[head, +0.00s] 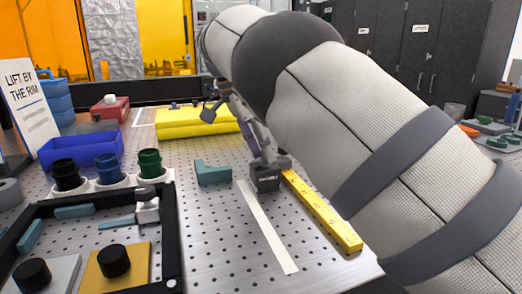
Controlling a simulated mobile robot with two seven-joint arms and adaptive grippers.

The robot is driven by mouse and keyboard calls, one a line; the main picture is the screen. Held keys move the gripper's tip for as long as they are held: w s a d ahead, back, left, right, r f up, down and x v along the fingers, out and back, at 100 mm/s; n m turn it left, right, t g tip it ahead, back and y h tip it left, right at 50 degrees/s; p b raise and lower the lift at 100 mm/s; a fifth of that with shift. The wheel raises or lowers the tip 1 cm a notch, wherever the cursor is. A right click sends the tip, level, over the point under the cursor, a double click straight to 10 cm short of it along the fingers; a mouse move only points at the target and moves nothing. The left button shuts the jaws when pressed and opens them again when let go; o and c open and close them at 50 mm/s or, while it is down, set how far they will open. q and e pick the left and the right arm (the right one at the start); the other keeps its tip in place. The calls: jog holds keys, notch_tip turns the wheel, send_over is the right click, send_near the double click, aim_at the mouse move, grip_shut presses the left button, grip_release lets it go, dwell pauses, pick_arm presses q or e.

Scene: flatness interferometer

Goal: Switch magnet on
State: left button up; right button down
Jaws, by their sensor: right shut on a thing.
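A small dark block with a pale label (266,182), which looks like the magnet base, stands on the perforated metal table (215,250) beside a yellow bar. My right arm reaches in from the right and covers much of the view. My right gripper (262,152) is at the top of the dark block, shut on a part there. The arm and fingers hide the exact contact and any switch, so I cannot tell the switch's position. My left gripper is not in view.
A yellow bar (322,210) and a pale strip (266,227) lie near the block. A teal angle piece (212,173) is to its left. A black-framed tray (171,237), dark cups (107,168), a blue bin (82,152) and yellow slabs (196,122) stand left and behind.

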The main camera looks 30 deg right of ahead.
jog(key=shift+m, duration=0.4)
jog(key=c, duration=1.2)
grip_release()
jog(key=shift+c, duration=0.2)
